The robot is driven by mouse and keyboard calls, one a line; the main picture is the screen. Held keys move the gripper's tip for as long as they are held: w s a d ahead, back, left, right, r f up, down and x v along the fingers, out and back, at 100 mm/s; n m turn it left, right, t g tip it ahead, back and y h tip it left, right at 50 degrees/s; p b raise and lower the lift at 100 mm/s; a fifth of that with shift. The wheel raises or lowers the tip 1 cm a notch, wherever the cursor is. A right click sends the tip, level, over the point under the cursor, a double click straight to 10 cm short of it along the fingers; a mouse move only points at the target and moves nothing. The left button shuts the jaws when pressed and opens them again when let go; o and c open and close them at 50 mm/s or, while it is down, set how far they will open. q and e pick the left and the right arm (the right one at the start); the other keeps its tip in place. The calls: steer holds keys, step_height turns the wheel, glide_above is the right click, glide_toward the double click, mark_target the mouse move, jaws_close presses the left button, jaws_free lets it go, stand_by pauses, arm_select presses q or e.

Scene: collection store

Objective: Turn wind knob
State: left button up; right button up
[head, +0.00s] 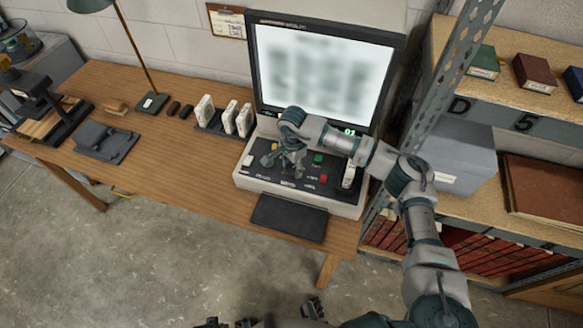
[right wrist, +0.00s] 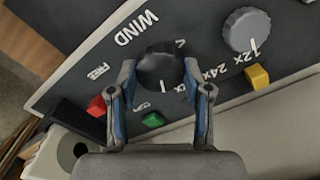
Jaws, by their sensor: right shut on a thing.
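The black wind knob (right wrist: 160,68) sits on the dark control panel beside the printed word WIND in the right wrist view. My right gripper (right wrist: 159,72) has one finger on each side of the knob and is shut on it. In the head view, my right gripper (head: 292,165) is over the panel of the reader machine (head: 350,205) and hides the knob. My left gripper (head: 313,308) seems to show only in part at the bottom edge, and its jaw state is unclear.
A silver-grey knob (right wrist: 247,29), a yellow button (right wrist: 257,76), a red button (right wrist: 97,106) and a green button (right wrist: 153,119) are close by. The lit screen (head: 320,75) stands behind my right arm. A metal shelf post (head: 440,100) is close on the right.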

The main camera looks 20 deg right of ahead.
steer(key=n+b, duration=0.1)
steer(key=n, duration=0.2)
steer(key=shift+w, duration=0.15)
arm_select(q)
step_height(320, 180, up, 7)
steer(key=b, duration=0.1)
steer(key=shift+w, duration=0.25)
arm_select(e)
steer(key=shift+r+n, duration=0.15)
steer(key=shift+n, duration=0.75)
steer(key=o, duration=0.9)
steer(key=shift+o, duration=1.3)
steer(key=shift+w+d, duration=0.1)
arm_select(q)
steer(key=shift+w, duration=0.1)
steer(key=shift+r, duration=0.1)
